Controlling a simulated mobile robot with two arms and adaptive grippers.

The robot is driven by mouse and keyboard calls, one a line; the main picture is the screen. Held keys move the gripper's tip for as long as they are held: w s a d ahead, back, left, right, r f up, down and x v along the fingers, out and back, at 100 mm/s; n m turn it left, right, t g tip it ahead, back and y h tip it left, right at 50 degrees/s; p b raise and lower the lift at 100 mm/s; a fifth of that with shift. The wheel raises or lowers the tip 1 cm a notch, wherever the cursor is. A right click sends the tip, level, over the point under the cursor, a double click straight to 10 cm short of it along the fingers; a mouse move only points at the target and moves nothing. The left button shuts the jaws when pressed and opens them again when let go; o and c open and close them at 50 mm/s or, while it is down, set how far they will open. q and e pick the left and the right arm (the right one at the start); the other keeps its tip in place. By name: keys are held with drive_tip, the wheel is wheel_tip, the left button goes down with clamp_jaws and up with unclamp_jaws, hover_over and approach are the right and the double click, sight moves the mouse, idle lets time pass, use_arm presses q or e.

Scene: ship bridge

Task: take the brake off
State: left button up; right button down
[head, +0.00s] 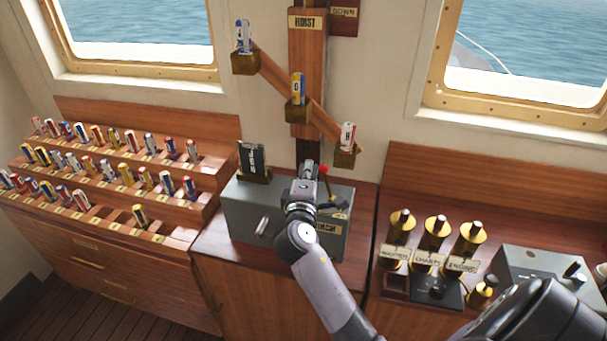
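A grey box (240,215) stands on the wooden cabinet in the middle, with a partly covered label on its front. A small red knob (323,169) shows at its top, right beside my gripper; it looks like the end of a lever, which may be the brake. My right gripper (310,170) is over the box top, its fingers pointing away toward the wall. The wrist hides much of the box, and I cannot tell whether the fingers are open, shut or touching the lever. A silver handle (263,226) is on the box front. My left gripper is not in view.
A wooden hoist board (305,70) with a slanted arm carrying flag rolls is on the wall behind. A black-and-white item (251,158) stands at the box's back left. Racks of rolled flags (110,165) are left; brass cylinders (435,232) and another grey box (535,275) are right.

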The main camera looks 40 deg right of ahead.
drive_tip(key=s+d+r+m+h+b, duration=0.1)
drive_tip(key=s+d+m+b, duration=0.4)
drive_tip(key=m, duration=0.3)
drive_tip(key=shift+s+d+b, duration=0.2)
drive_tip(key=shift+s+b, duration=0.3)
drive_tip(key=shift+s, duration=0.1)
drive_tip(key=shift+r, duration=0.15)
